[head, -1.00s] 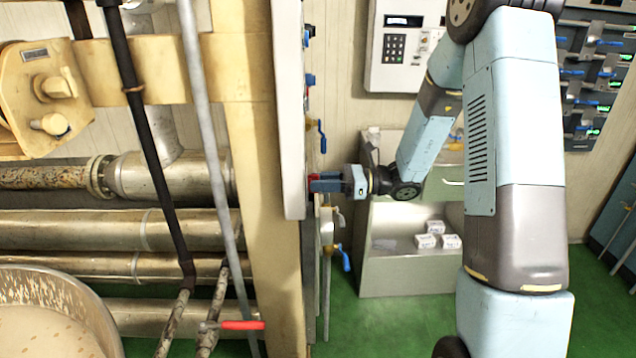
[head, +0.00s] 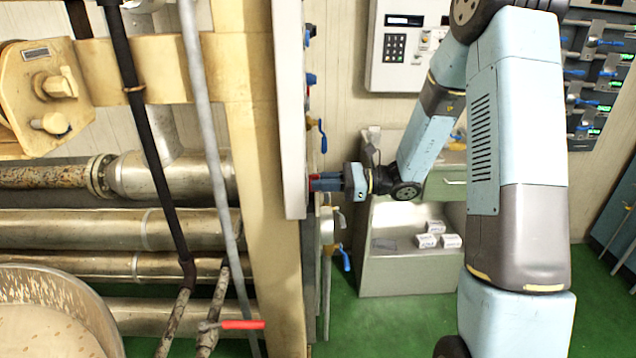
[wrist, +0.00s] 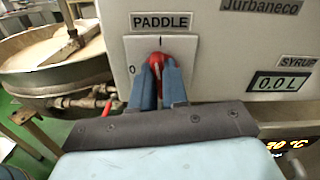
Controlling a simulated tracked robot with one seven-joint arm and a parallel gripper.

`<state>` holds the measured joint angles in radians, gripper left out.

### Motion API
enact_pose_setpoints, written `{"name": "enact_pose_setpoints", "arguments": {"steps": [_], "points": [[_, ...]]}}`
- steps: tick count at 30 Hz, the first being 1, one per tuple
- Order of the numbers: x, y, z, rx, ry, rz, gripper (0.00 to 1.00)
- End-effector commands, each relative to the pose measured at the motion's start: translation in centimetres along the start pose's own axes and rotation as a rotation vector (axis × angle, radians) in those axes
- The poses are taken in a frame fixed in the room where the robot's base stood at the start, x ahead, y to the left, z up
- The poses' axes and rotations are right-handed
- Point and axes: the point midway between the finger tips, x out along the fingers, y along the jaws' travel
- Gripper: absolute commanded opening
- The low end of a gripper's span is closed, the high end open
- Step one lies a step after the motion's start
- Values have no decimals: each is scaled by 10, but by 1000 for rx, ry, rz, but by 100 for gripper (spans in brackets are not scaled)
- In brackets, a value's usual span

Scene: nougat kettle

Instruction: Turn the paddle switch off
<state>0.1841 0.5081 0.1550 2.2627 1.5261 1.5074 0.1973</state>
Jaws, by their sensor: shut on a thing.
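The paddle switch (wrist: 158,62) is a red knob on a pale plate under a "PADDLE" label, with a "0" mark at its left and an "I" mark at its top. In the wrist view the knob stands roughly upright, its top near the "I" mark. My gripper (wrist: 160,88) is shut on the knob, with one blue finger on each side. In the head view my gripper (head: 326,182) reaches the panel edge from the right. A bit of red (head: 314,177) shows there at the fingertips. The fingers hide the knob's lower part.
The grey panel (wrist: 210,50) also carries a "SYRUP" display (wrist: 281,82). Blue-handled valves (head: 322,138) lie above and below my gripper along the panel edge. A kettle (head: 50,300) stands at the lower left. A metal cabinet (head: 385,270) with small white boxes stands behind.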

Motion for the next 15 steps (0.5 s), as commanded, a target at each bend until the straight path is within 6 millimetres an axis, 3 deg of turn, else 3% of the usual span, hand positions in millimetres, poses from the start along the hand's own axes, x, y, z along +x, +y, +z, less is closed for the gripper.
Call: {"name": "enact_pose_setpoints", "arguments": {"steps": [15], "points": [[-4,0,0,-481,2,-8,0]]}}
